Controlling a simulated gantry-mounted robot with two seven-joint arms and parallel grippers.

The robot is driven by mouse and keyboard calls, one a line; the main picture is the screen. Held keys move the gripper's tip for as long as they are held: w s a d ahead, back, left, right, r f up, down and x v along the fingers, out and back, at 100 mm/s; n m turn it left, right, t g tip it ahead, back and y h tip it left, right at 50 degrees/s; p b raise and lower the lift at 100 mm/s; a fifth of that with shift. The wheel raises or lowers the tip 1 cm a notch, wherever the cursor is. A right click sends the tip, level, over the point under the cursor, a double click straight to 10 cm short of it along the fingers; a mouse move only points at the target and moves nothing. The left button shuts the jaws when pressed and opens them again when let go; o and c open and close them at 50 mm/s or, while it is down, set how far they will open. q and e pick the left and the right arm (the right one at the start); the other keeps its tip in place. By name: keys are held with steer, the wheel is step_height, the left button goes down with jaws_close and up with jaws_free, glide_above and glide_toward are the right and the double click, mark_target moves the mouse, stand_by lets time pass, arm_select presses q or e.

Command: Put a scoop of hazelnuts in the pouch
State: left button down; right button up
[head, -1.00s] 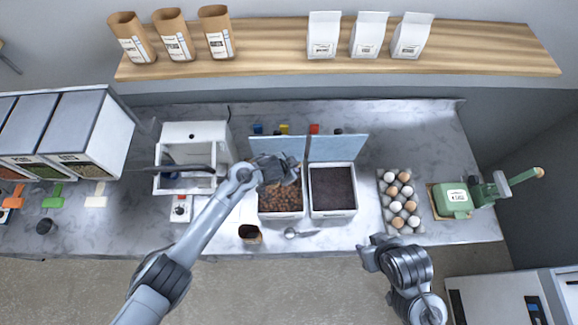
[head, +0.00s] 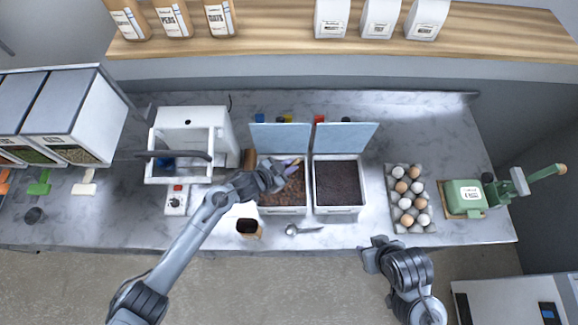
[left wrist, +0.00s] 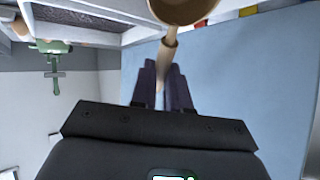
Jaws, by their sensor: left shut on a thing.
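The hazelnut bin (head: 283,211) stands on the counter with its blue lid up and brown nuts inside. My left gripper (head: 293,166) is above this bin. In the left wrist view its fingers (left wrist: 164,88) are shut on the tan handle of a scoop (left wrist: 168,48). The scoop's round bowl shows at the top edge of that view; whether it holds nuts I cannot tell. An open brown pouch (head: 252,232) stands in front of the bin, to its left. My right gripper (head: 372,254) hangs at the front edge of the counter; its opening is unclear.
A second bin (head: 337,210) with dark contents stands right of the hazelnuts. A metal spoon (head: 292,230) lies in front of the bins. An egg tray (head: 396,222) and a green device (head: 465,198) are further right. A white machine (head: 190,125) stands left.

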mark_target(298, 159)
arm_select(q)
steer(key=f+b, duration=0.2)
steer(key=f, duration=0.1)
steer(key=f+b, duration=0.5)
steer(key=shift+s+a+f, duration=0.25)
steer(key=shift+a+f, duration=0.1)
steer(key=shift+a, duration=0.05)
steer(key=r+p, duration=0.3)
steer(key=d+r+g+y+p, duration=0.1)
steer(key=r+p, duration=0.2)
steer(key=p, duration=0.1)
steer(key=w+d+r+y+p, duration=0.1)
steer(key=r+p, duration=0.2)
steer(key=p, duration=0.1)
steer(key=shift+w+g, duration=0.1)
steer(key=shift+g, duration=0.2)
steer(key=r+y+p, duration=0.1)
steer(key=r+p, duration=0.1)
steer(key=p, duration=0.1)
steer(key=shift+w+d+g+y, duration=0.15)
steer(key=shift+d+g+y, duration=0.15)
steer(key=shift+d+y, duration=0.1)
steer(key=shift+r+m+p, duration=0.2)
steer(key=shift+m+p, duration=0.1)
steer(key=shift+p, duration=0.05)
steer(key=shift+r+y, duration=0.1)
steer(key=shift+y, duration=0.2)
steer(key=shift+d+r+g+y, duration=0.1)
steer(key=shift+r+g+y, duration=0.2)
steer(key=shift+r+g, duration=0.1)
